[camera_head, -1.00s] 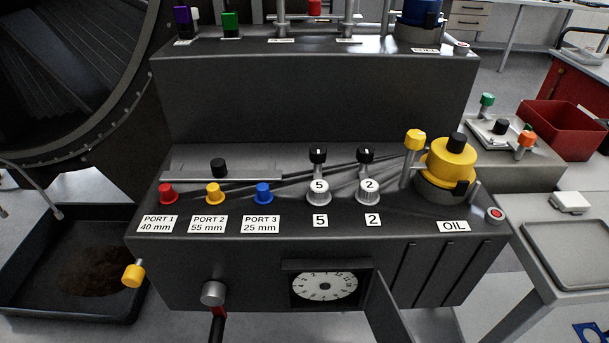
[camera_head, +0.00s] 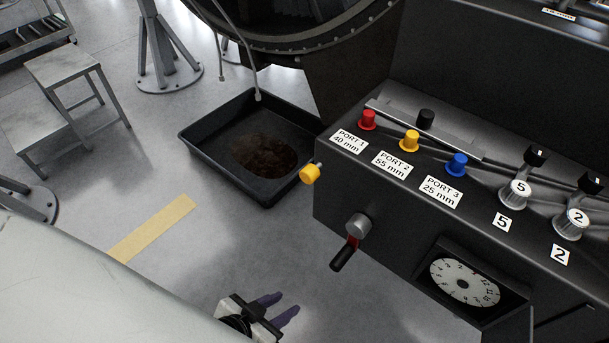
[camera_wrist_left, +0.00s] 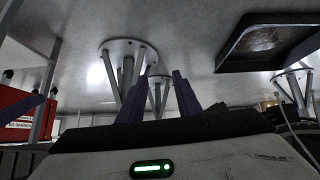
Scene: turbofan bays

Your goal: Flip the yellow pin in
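A yellow pin (camera_head: 310,173) with a short metal shank sticks out of the left end of the dark console (camera_head: 335,200). Another yellow knob (camera_head: 410,140) stands on the console top behind the PORT 2 label. My left gripper (camera_head: 288,302) is low in the head view, below and a little left of the yellow pin and well apart from it. Its two purple fingers are spread with nothing between them; they also show in the left wrist view (camera_wrist_left: 163,92). The yellow pin cannot be made out in the wrist view. My right gripper is not in view.
A crank handle (camera_head: 350,245) juts from the console front, right of my left gripper, near a dial (camera_head: 464,282). A black drip tray (camera_head: 205,150) lies on the floor behind the yellow pin. Grey steps (camera_head: 70,65) stand at the far left. The floor between is mostly clear.

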